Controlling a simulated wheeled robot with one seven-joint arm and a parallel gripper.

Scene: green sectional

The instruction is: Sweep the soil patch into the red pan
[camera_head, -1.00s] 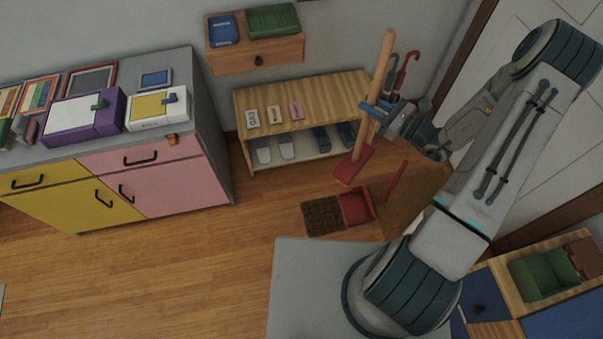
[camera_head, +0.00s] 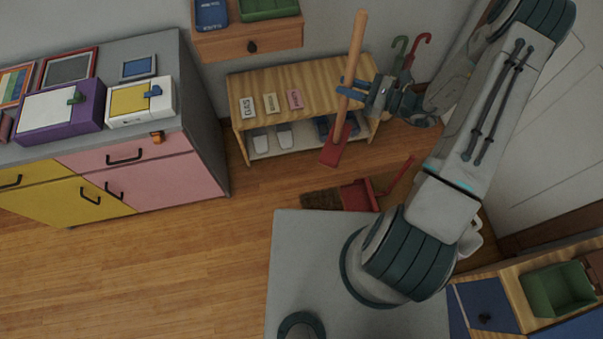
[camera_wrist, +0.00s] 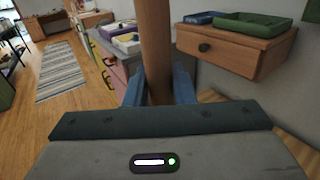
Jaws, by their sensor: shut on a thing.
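My gripper (camera_head: 357,90) is shut on the wooden handle of a broom (camera_head: 354,60) with a red head (camera_head: 336,148). The broom is nearly upright, tilted a little, and its head looks held above the floor. In the wrist view the handle (camera_wrist: 154,45) stands between the blue fingers (camera_wrist: 160,88). The dark brown soil patch (camera_head: 319,200) lies on the floor below the broom head. The red pan (camera_head: 357,196) sits at the patch's right edge, its red handle (camera_head: 393,178) rising to the right.
A low wooden shoe bench (camera_head: 300,80) stands behind, with slippers and small labels. A wall drawer (camera_head: 245,40) hangs above it. Two umbrellas (camera_head: 416,45) stand right of the bench. A yellow and pink cabinet (camera_head: 150,180) is at left; wooden floor lies open before it.

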